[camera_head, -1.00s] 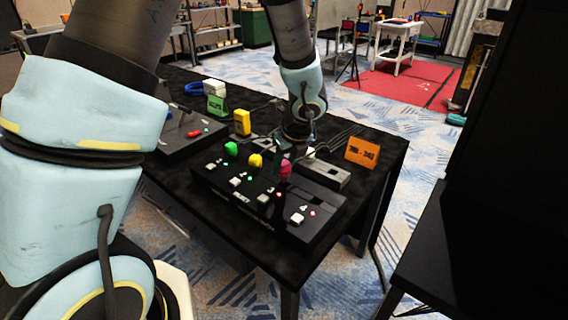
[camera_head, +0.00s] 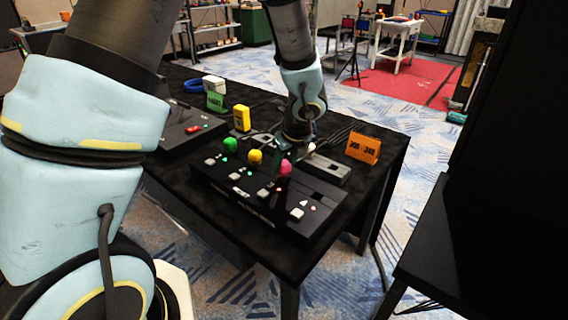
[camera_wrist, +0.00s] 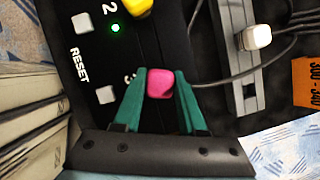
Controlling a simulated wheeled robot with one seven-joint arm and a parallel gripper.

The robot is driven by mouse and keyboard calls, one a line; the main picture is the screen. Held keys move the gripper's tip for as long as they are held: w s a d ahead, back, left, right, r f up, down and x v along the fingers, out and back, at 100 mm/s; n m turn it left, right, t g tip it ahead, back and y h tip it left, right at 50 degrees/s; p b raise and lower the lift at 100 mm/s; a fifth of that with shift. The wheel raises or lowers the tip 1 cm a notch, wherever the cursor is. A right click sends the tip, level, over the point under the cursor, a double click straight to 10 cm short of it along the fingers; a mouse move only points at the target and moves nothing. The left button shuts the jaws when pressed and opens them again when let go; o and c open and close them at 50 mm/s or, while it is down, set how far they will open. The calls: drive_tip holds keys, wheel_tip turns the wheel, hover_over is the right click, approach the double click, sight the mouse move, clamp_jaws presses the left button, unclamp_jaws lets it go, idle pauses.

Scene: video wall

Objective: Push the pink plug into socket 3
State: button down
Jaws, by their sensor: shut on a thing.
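The pink plug (camera_head: 285,167) stands at the third place in the row on the black socket panel (camera_head: 323,201). In the wrist view the pink plug (camera_wrist: 160,83) sits between the two green fingers of my gripper (camera_wrist: 161,95), which are shut on it. A "3" mark beside it is partly covered by a finger. The plug's lower end and the opening of socket 3 are hidden, so I cannot tell how deep it sits.
A green plug (camera_head: 229,144) and a yellow plug (camera_head: 255,157) stand to the left on the panel. A grey power strip (camera_head: 330,168) with a white plug and cables lies behind. An orange sign (camera_head: 363,147) stands at the table's right. The fourth place is free.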

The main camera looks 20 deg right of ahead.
drive_tip(key=shift+f+b, duration=0.4)
drive_tip(key=shift+f, duration=0.15)
unclamp_jaws()
idle(0.5)
drive_tip(key=shift+r, duration=0.1)
drive_tip(key=shift+r+p, duration=3.4)
drive_tip(key=shift+r, duration=0.05)
